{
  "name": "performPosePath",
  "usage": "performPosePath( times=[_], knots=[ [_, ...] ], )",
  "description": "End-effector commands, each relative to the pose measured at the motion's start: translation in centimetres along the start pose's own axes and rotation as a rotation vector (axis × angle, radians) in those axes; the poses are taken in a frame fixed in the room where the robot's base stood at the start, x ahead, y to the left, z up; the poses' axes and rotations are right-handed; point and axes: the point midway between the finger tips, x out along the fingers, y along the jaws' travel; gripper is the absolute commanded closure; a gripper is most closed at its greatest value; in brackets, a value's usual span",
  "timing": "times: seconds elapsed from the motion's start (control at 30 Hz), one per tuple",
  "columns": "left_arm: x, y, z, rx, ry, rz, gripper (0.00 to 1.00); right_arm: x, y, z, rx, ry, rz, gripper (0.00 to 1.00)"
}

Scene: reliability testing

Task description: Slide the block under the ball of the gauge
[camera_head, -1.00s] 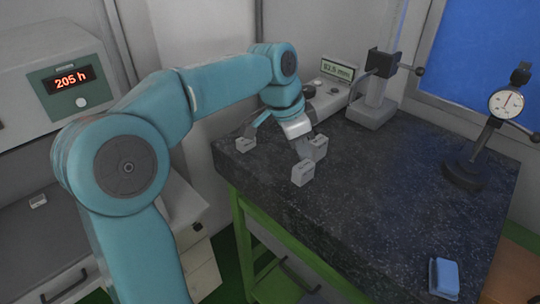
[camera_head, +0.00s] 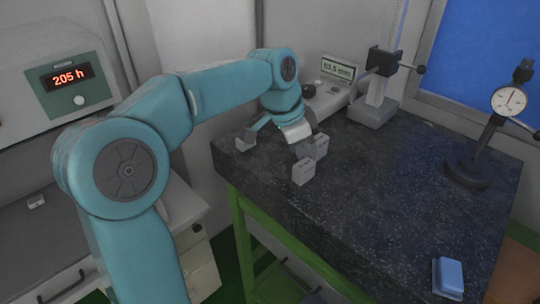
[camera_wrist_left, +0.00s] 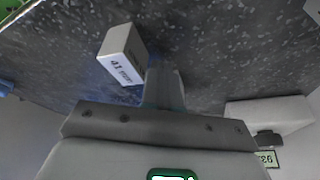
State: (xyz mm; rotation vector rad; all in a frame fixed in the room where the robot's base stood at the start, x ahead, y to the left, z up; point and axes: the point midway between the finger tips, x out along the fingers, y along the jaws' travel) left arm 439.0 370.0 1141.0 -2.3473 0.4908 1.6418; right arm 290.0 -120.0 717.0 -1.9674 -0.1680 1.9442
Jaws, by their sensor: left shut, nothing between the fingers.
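A dial gauge (camera_head: 508,101) on a round-based stand is at the right. Another gauge with a grey post (camera_head: 374,100) stands at the back. I cannot make out a ball on either.
A unit with a lit readout (camera_head: 338,68) sits beside the back gauge. A blue object (camera_head: 448,277) lies at the slab's front right corner. A box with a red display (camera_head: 67,78) is at the left. The slab's middle and right are clear.

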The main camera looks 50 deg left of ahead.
Motion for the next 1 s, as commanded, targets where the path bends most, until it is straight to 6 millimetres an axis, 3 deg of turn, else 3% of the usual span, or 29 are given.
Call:
performPosePath(
  times=[0.4,1.0],
  knots=[
    [-0.3,0.0,-0.2,0.0,0.0,0.0,1.0,-0.4,-0.1,0.0,0.0,0.0,0.0,0.12],
    [0.4,-1.4,-2.4,0.0,0.0,0.0,1.0,-2.1,-0.8,0.0,0.0,0.0,0.0,0.12]
  ],
)
